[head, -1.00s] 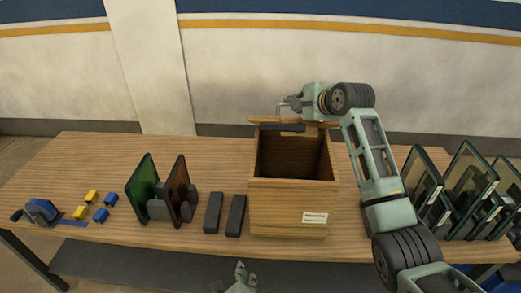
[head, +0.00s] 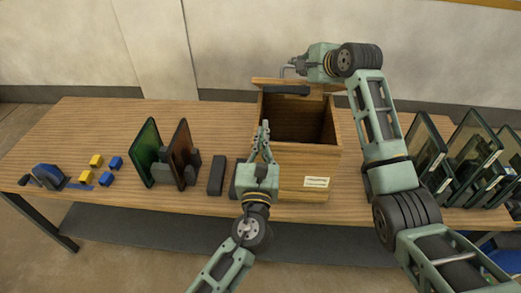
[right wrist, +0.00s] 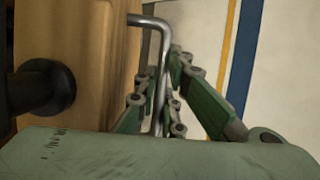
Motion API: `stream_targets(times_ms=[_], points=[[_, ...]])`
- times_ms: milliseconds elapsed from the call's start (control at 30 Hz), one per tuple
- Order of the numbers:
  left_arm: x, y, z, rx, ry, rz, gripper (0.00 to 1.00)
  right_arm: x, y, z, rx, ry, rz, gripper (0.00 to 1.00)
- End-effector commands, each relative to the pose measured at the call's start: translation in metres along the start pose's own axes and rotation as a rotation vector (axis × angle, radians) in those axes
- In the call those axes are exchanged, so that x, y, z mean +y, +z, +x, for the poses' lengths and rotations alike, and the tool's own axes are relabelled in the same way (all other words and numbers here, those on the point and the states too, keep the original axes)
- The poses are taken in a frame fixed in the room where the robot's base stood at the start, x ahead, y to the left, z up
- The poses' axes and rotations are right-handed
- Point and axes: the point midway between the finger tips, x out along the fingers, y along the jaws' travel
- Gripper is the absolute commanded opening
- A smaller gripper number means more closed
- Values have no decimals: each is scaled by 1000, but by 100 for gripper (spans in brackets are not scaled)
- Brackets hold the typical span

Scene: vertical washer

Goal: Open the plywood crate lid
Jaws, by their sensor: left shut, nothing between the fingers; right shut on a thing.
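The plywood crate (head: 290,160) stands on the table with its top open and its dark inside showing. Its lid (head: 268,83) is raised at the back rim, seen nearly edge-on, with a dark handle (head: 287,90). In the right wrist view, wood (right wrist: 95,60) and a dark rounded part (right wrist: 45,90) fill the left side. My right gripper (head: 298,66) is behind the lid, shut on a bent metal rod (right wrist: 160,70); whether the rod touches the lid I cannot tell. My left gripper (head: 264,126) is shut and empty at the crate's front left edge.
Dark blocks (head: 217,175) lie left of the crate, one partly hidden by my left gripper. Green and brown panels (head: 145,150) stand further left, beside small yellow and blue blocks (head: 96,161). Framed glass panels (head: 470,145) stand at the right. The table's back left is clear.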

Motion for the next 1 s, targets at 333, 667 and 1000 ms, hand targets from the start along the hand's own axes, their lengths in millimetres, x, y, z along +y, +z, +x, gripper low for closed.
stream_targets(times_ms=[333,667,1000], points=[[0,21,50,-1,1,-3,0,-1,-1,0,2,-1,-4,0],[0,28,56,1,0,0,0,0,-1,0,2,-1,-4,0],[0,41,65,-4,0,-2,0,0,-1,0,3,-1,-4,0]])
